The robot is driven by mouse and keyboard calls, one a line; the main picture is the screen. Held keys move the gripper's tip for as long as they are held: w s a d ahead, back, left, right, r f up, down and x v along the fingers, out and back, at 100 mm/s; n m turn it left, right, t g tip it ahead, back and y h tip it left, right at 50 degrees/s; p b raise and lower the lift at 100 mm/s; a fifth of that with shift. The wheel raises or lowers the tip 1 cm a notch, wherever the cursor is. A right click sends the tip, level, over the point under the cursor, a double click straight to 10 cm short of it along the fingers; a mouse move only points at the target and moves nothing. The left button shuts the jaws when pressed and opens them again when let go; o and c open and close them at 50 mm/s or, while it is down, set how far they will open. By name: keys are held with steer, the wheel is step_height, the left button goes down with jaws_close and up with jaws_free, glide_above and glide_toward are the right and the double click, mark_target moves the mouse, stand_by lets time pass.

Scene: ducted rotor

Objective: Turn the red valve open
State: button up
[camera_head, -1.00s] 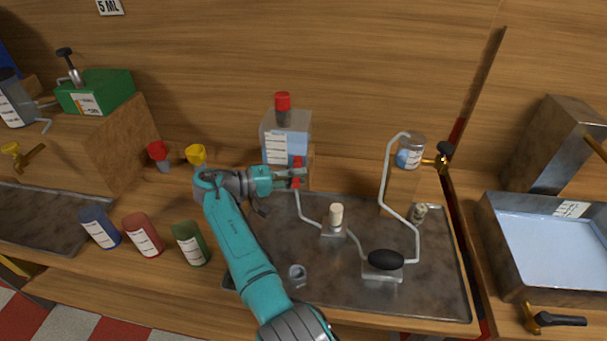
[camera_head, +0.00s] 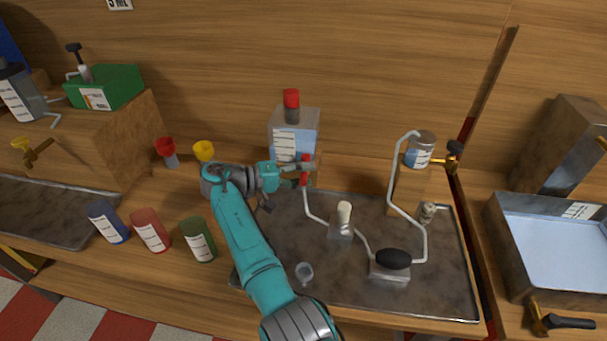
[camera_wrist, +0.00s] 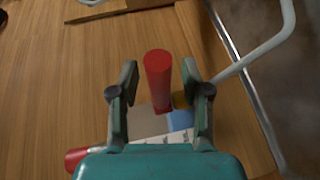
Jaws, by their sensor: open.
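The red valve handle (camera_head: 305,168) stands upright in front of the clear tank (camera_head: 292,128), where the bent grey pipe begins. My gripper (camera_head: 308,172) reaches in from the left with its fingers at the handle. In the wrist view, the red handle (camera_wrist: 158,72) shows between the two open fingers of my gripper (camera_wrist: 161,80), one on each side. A gap shows on both sides, so the fingers do not appear to be closed on it. The valve's body is mostly hidden behind the gripper and handle.
The tank's red cap (camera_head: 291,98) is just above. The bent pipe (camera_head: 392,185) and black-knobbed block (camera_head: 393,260) are to the right on the metal tray (camera_head: 330,290). Blue, red and green containers (camera_head: 198,238) stand left of my arm. A yellow funnel (camera_head: 204,151) is close behind it.

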steer(key=shift+a, duration=0.15)
steer(key=v, duration=1.1)
steer(key=shift+s+a, duration=0.2)
steer(key=shift+a, duration=0.15)
steer(key=shift+r, duration=0.1)
